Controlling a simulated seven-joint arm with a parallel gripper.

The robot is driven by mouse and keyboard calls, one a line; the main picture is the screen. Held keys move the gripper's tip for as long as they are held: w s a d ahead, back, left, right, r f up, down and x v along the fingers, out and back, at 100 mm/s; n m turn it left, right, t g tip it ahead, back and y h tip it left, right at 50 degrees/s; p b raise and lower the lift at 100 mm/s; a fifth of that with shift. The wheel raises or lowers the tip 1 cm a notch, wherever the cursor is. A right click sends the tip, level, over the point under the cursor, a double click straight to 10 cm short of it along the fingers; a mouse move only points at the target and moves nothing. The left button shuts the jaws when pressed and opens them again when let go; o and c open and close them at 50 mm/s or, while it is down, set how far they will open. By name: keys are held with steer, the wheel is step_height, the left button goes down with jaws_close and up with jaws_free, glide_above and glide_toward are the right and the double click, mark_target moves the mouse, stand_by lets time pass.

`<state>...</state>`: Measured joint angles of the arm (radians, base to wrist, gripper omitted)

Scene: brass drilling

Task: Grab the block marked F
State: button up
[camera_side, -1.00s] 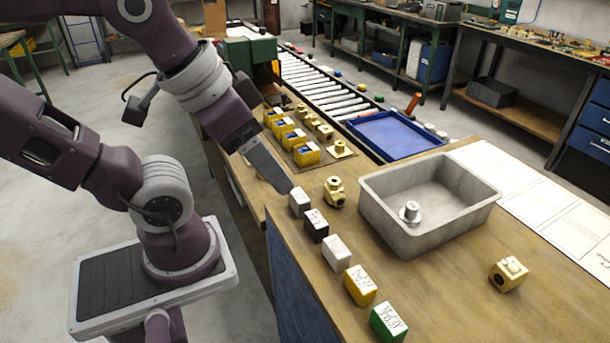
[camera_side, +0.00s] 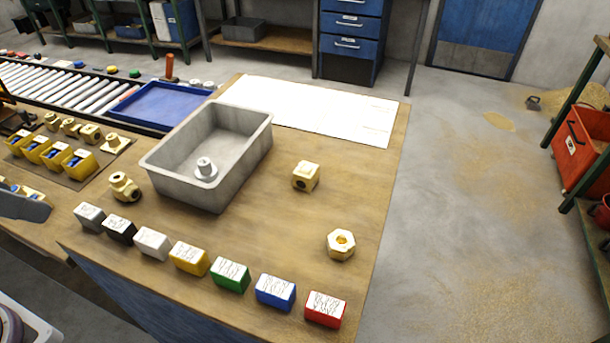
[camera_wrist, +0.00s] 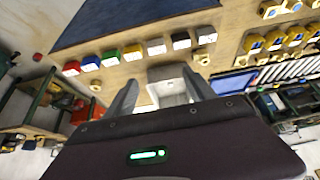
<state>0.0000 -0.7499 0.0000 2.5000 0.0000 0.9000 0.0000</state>
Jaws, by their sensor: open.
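A row of coloured blocks lies along the bench front in the side view: grey (camera_side: 90,217), black (camera_side: 120,229), white (camera_side: 153,243), yellow (camera_side: 189,258), green (camera_side: 230,276), blue (camera_side: 275,291) and red (camera_side: 325,309). Their tops carry dark writing on white, too small to read, so I cannot tell which is marked F. My gripper (camera_wrist: 159,78) is open and empty in the wrist view, its two fingers apart. The row shows beyond the fingertips there, from the red block (camera_wrist: 71,68) to the grey block (camera_wrist: 206,35). The side view shows only a grey part of my gripper at the left edge.
A grey bin (camera_side: 247,165) holding a pale part (camera_side: 206,169) stands behind the row. Brass fittings (camera_side: 125,187), (camera_side: 306,177) and (camera_side: 341,245) lie loose on the bench. A blue tray (camera_side: 160,105) and roller conveyor (camera_side: 65,88) are behind. The right bench area is mostly clear.

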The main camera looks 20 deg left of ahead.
steer(key=shift+o, duration=0.3)
steer(key=t+h, duration=0.2)
steer(key=t, duration=0.4)
glide_above(301, 176)
steer(key=s+a, duration=0.3)
steer(key=s, duration=0.2)
step_height(301, 176, down, 15)
steer(key=shift+m+t+y, duration=0.3)
steer(key=shift+m+t, duration=0.3)
steer(key=shift+t, duration=0.3)
steer(key=f, duration=0.2)
steer(key=d+f, duration=0.1)
steer(key=f, duration=0.1)
steer(key=w+d+f, duration=0.1)
steer(key=f, duration=0.1)
steer(key=shift+d+f, duration=0.1)
steer(key=shift+f, duration=0.15)
steer(key=shift+w+f, duration=0.25)
steer(key=shift+w, duration=0.1)
steer(key=x, duration=0.6)
steer(key=shift+w+d+f, duration=0.1)
steer(key=shift+w+d, duration=0.1)
jaws_close()
